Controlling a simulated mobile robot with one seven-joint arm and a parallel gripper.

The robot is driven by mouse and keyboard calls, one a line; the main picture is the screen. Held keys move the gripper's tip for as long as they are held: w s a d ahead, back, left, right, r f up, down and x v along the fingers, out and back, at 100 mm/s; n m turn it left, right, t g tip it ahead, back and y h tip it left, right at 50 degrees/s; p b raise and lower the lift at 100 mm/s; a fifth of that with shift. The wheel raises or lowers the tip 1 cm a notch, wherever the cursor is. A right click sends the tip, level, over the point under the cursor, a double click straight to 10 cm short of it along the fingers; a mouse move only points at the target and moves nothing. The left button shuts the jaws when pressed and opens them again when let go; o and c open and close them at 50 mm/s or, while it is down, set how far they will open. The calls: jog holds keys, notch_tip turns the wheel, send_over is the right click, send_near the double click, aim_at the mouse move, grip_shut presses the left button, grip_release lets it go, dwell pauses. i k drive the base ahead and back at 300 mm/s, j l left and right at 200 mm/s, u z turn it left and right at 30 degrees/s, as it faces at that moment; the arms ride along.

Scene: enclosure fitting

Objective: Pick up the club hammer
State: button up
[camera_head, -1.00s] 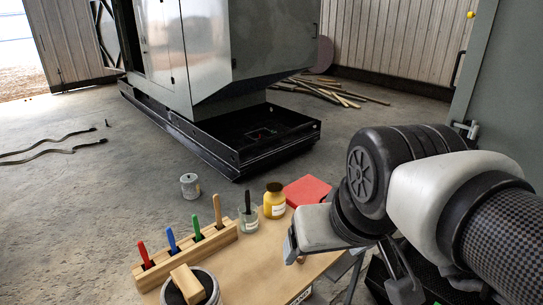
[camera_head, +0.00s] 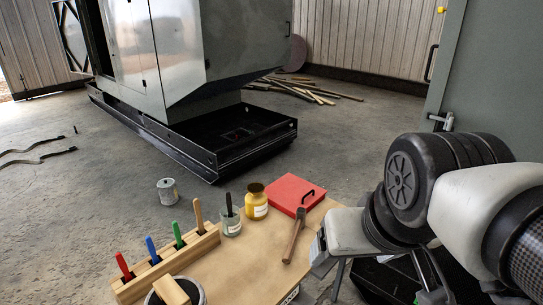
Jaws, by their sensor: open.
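The club hammer (camera_head: 294,238) lies on the wooden table (camera_head: 235,268) near its right end. Its brown wooden handle points toward the near side, and its small dark head is at the far end, just in front of a red box.
The red box (camera_head: 290,192) with a black handle, a yellow jar (camera_head: 254,205) and a glass jar (camera_head: 230,222) stand behind the hammer. A wooden rack (camera_head: 165,263) with several coloured handles and a round pot (camera_head: 198,290) are at left. A can (camera_head: 168,190) stands on the floor.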

aim_at(300, 216)
jog(key=u, duration=1.45)
jog(key=z, duration=1.45)
jog(key=i+l, duration=0.2)
jog(key=i+l+u, duration=0.15)
jog(key=l, duration=0.25)
jog(key=i+l, duration=0.2)
jog(key=i+l+u, duration=0.15)
jog(key=l, duration=0.3)
jog(key=i+l, duration=0.15)
jog(key=l, duration=0.15)
jog(key=i+u, duration=0.05)
